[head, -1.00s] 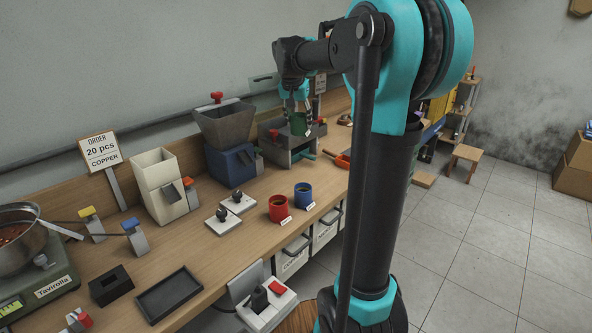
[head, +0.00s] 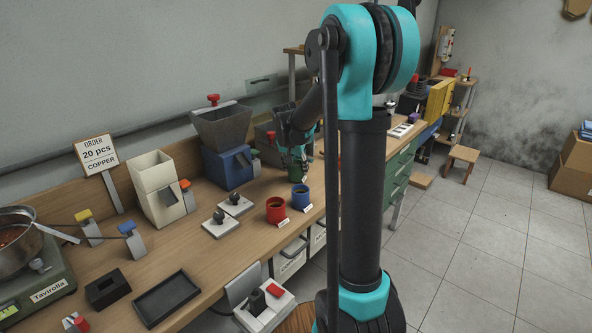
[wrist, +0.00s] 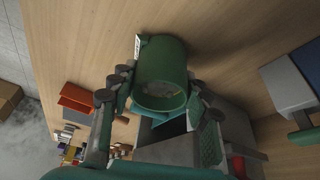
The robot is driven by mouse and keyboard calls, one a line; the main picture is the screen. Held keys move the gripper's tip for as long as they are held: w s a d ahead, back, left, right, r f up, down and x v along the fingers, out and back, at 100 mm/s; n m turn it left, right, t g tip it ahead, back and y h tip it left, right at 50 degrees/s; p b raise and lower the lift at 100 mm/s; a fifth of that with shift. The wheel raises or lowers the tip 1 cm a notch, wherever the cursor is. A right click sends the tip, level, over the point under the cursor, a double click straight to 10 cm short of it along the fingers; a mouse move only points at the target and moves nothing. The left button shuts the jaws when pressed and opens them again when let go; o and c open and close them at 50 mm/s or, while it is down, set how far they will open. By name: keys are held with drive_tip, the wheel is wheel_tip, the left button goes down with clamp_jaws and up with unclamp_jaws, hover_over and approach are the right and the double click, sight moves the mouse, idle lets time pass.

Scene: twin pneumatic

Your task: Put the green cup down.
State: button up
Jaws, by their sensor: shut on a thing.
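The green cup (head: 297,166) is in my gripper (head: 294,150), behind the blue cup (head: 300,197) in the head view. The cup is upright, low over the wooden bench; I cannot tell whether its base touches. In the wrist view the green cup (wrist: 163,72) sits between the two fingers of my gripper (wrist: 155,98), which are shut on it. Some greyish bits show inside its mouth, and a white label shows at its side. My arm hides part of the bench to its right.
The red cup (head: 276,210) and the blue cup stand near the bench's front edge. A blue hopper machine (head: 228,165) stands behind, left of the green cup. A grey box (wrist: 237,130) lies close to my gripper in the wrist view. Bare bench (wrist: 225,30) shows around the cup.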

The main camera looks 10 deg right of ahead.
drive_tip(key=shift+f, duration=0.35)
drive_tip(key=shift+f, duration=0.1)
drive_tip(key=o, duration=1.3)
drive_tip(key=shift+o, duration=0.2)
